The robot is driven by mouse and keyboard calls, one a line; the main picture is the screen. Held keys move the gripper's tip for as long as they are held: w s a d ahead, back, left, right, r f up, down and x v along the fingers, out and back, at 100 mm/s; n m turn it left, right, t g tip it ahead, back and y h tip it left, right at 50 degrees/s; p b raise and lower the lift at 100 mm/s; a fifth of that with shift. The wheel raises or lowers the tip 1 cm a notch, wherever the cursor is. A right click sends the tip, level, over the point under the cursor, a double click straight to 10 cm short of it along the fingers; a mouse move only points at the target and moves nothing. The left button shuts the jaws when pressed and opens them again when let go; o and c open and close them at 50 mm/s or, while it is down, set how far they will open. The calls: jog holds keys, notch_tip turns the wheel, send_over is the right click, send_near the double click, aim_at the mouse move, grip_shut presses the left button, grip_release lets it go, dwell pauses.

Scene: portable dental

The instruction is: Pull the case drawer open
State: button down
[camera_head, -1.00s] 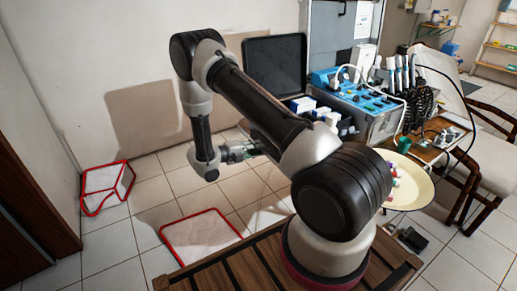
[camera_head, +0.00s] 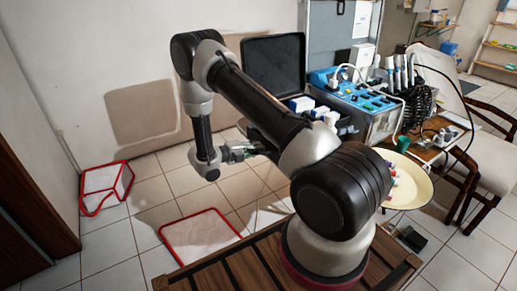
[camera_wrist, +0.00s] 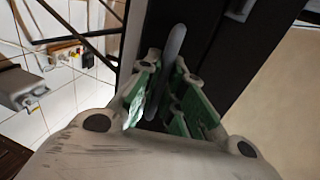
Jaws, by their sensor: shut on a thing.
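The case (camera_head: 275,65) stands behind my arm in the head view, with its dark lid raised; its front is mostly hidden by the arm. In the wrist view a dark face of the case (camera_wrist: 225,45) fills the upper middle. A slim grey handle (camera_wrist: 175,45) stands out between my fingers. My gripper (camera_wrist: 167,75), with green inner pads, is shut on this handle. The drawer's edges and any opening gap are hidden.
A blue-topped dental unit (camera_head: 362,98) with handpieces and cables stands on the table at right. A round cream tray (camera_head: 420,185) is close to my arm's base.

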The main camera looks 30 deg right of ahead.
jog(key=f+v, duration=0.2)
jog(key=v, duration=0.9)
jog(key=a+f+v, duration=0.1)
jog(key=f+v, duration=0.1)
jog(key=v, duration=0.8)
jog(key=shift+a+f, duration=0.2)
jog(key=shift+a, duration=0.2)
jog(key=c, duration=1.8)
grip_release()
jog(key=v, duration=1.2)
